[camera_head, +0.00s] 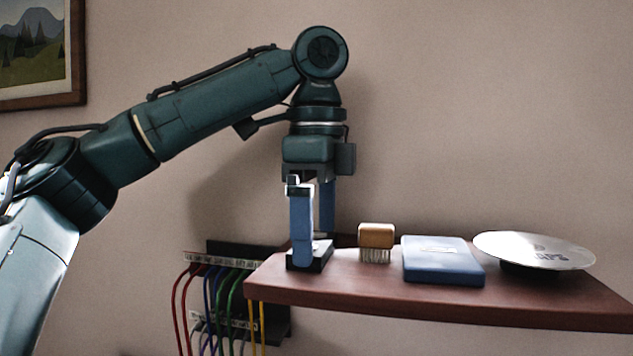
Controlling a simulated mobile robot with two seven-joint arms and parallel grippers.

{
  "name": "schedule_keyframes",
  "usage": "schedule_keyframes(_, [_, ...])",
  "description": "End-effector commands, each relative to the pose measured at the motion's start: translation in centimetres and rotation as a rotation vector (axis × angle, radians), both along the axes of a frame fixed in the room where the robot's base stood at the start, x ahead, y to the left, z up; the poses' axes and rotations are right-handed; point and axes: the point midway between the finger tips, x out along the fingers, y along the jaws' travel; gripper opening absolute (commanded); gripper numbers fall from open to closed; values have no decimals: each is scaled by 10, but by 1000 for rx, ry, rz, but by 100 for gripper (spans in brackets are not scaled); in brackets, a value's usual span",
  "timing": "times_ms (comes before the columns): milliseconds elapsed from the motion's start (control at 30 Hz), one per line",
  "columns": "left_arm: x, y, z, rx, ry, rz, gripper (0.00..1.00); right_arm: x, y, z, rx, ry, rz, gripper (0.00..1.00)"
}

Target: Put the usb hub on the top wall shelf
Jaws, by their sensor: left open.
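A small dark box with a pale top, which looks like the usb hub (322,257), rests on the left end of the reddish-brown wall shelf (455,309). My left gripper (312,250) points straight down over it with its blue fingers apart. The near finger hides part of the box. The far finger's tip is behind the box, and I cannot tell whether either finger touches it. My right gripper is out of view.
On the shelf, a wooden-backed brush (376,238), a blue case (441,261) and a silver disc (533,249) stand right of the box. A dark panel with coloured cables (232,290) hangs below left. A framed picture (40,50) hangs upper left.

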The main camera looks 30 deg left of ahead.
Motion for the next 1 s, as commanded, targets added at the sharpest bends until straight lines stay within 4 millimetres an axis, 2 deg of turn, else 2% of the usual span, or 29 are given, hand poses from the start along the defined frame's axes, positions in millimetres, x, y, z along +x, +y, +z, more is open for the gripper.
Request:
schedule_keyframes(433, [-1, -1, 72, 3, -9, 5, 100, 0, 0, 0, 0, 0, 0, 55])
schedule_keyframes(667, [-1, 0, 96, 3, -9, 5, 100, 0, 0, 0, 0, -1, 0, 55])
schedule_keyframes(1000, [0, 0, 110, 2, 1, 1, 100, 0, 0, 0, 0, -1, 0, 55])
